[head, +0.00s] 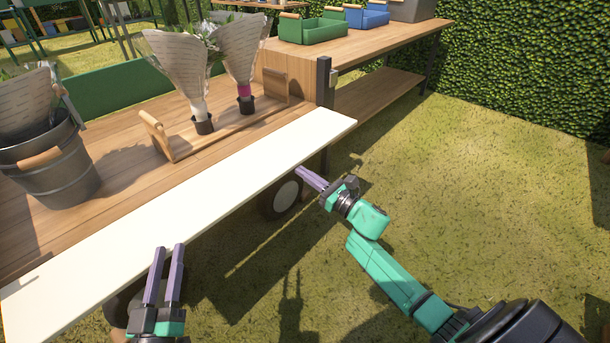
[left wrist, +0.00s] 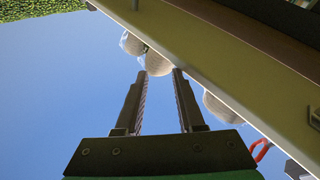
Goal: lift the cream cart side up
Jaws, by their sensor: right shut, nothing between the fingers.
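The cream cart side (head: 190,210) is a long panel that lies folded out about flat along the near side of the wooden cart bed (head: 110,160). In the left wrist view the cream side (left wrist: 235,75) runs diagonally, seen from below against the sky. My left gripper (head: 169,247) is open and empty, its fingers pointing at the panel's near edge toward the left end. In the left wrist view its fingers (left wrist: 158,74) are apart, the tips close to the panel edge; contact cannot be told. My right gripper (head: 298,171) is shut and empty, just off the panel's near edge toward the right end.
On the cart bed stand a wooden tray (head: 166,148) with wrapped bouquets (head: 180,70) in it and a metal bucket (head: 52,160). A dark post (head: 324,85) rises by the panel's right end, and a wheel (head: 282,196) is below. Grass is clear at right.

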